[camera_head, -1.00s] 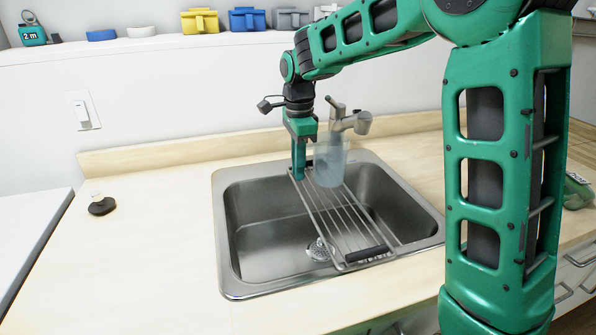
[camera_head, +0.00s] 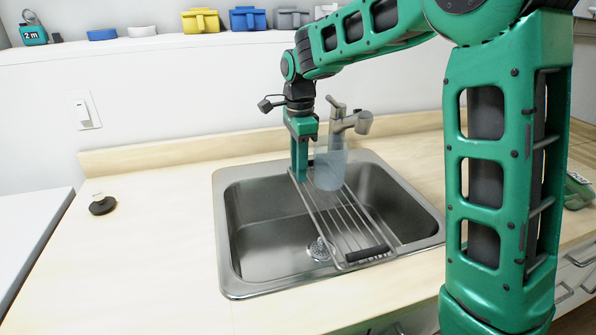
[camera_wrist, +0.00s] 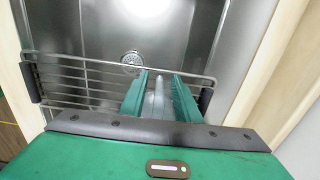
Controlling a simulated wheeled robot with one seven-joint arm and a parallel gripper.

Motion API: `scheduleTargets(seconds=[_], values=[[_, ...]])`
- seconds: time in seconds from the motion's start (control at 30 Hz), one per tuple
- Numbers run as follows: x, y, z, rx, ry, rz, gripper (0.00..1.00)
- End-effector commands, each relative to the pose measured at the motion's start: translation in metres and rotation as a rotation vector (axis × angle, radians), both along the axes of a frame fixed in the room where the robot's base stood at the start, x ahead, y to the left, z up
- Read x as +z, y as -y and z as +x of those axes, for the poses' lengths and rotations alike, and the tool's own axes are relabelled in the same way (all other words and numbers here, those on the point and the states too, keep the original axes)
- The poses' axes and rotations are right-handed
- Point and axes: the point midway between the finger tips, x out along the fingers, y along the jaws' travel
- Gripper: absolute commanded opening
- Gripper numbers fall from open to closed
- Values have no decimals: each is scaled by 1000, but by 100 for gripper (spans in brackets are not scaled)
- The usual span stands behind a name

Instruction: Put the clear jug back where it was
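The clear jug (camera_head: 330,167) is bluish and see-through. It stands upright, or nearly so, over the far end of the wire rack (camera_head: 347,222) across the sink. My gripper (camera_head: 299,176) points down just left of the jug, in front of the far sink edge. In the wrist view my gripper (camera_wrist: 160,76) has its green fingers apart, with a pale, see-through part of the jug (camera_wrist: 158,100) between them. Any contact between fingers and jug is hard to make out.
The steel sink (camera_head: 228,240) lies under the rack, with the tap (camera_head: 350,122) close behind the jug. A black round object (camera_head: 102,206) sits on the left counter. Yellow (camera_head: 200,20) and blue (camera_head: 247,19) containers stand on the back ledge. The left counter is mostly clear.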

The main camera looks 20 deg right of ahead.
Motion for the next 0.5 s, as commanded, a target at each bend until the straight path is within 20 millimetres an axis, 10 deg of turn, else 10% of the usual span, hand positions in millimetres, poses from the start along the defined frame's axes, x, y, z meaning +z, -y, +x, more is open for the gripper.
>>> scheduleTargets(seconds=[0.5], values=[[94, 1, 1, -1, 4, 0, 29]])
